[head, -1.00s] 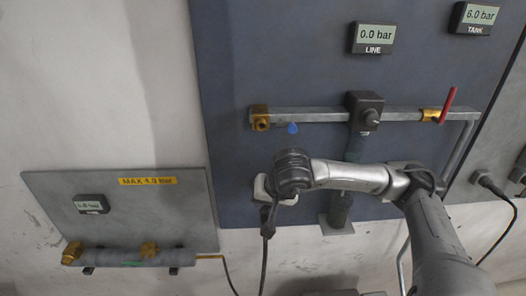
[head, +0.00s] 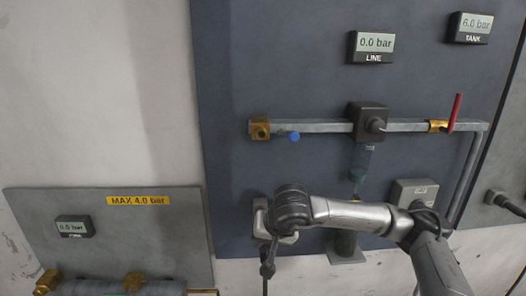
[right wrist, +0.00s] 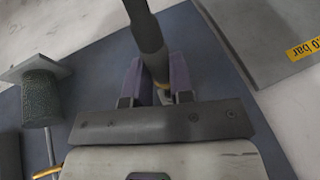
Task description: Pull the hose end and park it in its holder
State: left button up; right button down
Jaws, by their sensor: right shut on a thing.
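My right gripper (head: 268,245) is in front of the lower edge of the blue panel. It is shut on the dark hose end (head: 267,268), and the hose hangs down out of the picture. In the right wrist view, the two purple fingers of the right gripper (right wrist: 156,78) stand either side of the hose end (right wrist: 147,38), with a brass-coloured part between them. The fingertips are hidden in the head view. I cannot make out for certain which part is the holder. My left gripper is not in view.
The blue panel (head: 235,190) carries a pipe with a brass outlet (head: 260,130), a blue knob (head: 293,137) and a red lever (head: 455,112). A grey panel (head: 170,235) at lower left has a yellow label and a pipe with brass fittings (head: 133,282).

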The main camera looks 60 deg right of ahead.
dwell(0.5)
jog(key=shift+w+d, duration=0.15)
jog(key=shift+d, duration=0.05)
jog(key=shift+w+d, duration=0.45)
jog(key=shift+d, duration=0.3)
jog(key=shift+w+d+r+p, duration=0.15)
jog(key=shift+w+d+p, duration=0.25)
jog(key=shift+d, duration=0.3)
jog(key=shift+w+d+y, duration=0.3)
jog(key=shift+d, duration=0.15)
jog(key=shift+b, duration=0.3)
